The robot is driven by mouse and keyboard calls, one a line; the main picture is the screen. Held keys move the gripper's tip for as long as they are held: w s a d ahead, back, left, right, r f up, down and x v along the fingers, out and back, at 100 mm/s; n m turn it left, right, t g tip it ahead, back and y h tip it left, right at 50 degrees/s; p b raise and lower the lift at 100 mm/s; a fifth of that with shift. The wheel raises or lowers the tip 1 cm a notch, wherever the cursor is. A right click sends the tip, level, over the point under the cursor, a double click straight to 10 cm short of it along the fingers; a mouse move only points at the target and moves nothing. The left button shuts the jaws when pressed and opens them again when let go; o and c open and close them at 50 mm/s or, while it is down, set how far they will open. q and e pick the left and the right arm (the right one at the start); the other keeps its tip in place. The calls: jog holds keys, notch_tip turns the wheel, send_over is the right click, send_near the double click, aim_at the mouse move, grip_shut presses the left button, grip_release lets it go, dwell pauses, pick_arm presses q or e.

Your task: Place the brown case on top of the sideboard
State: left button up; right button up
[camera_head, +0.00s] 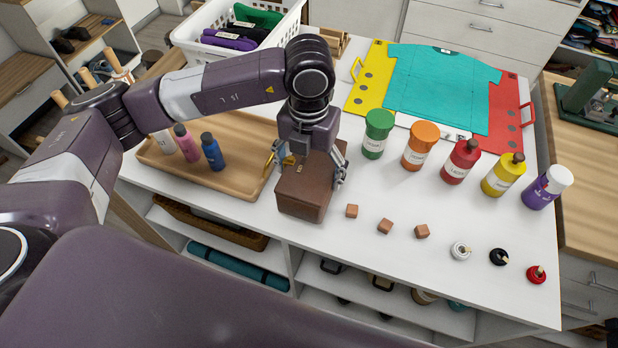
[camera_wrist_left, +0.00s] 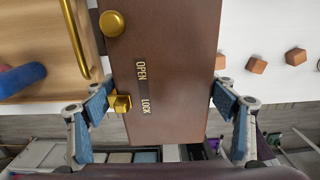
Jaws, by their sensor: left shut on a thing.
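The brown case (camera_head: 308,187) is a box above the front part of the white-topped unit (camera_head: 330,245), between the wooden tray and the small cubes. My left gripper (camera_head: 306,168) is shut on it from above, one finger on each side. In the left wrist view the case (camera_wrist_left: 170,60) fills the space between the fingers of the gripper (camera_wrist_left: 165,98). It shows a gold knob, a gold latch and the words OPEN and LOCK. I cannot tell whether its underside touches the white top. Which unit is the sideboard is not marked. My right gripper is not in view.
The wooden tray (camera_head: 232,183) with bottles lies left of the case. Small brown cubes (camera_head: 385,226), a row of colored bottles (camera_head: 420,146) and small round pots (camera_head: 498,257) stand to the right. A white basket (camera_head: 285,28) is behind. A wood-topped unit (camera_head: 585,205) stands far right.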

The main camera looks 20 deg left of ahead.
pick_arm(q)
notch_tip(320, 180, down, 4)
jog(key=shift+r+p, duration=0.25)
jog(key=shift+p, duration=0.15)
jog(key=shift+f, duration=0.1)
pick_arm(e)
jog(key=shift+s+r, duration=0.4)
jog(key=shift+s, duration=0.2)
pick_arm(q)
jog(key=shift+f, duration=0.1)
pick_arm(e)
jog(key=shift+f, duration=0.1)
pick_arm(q)
jog(key=o, duration=1.4)
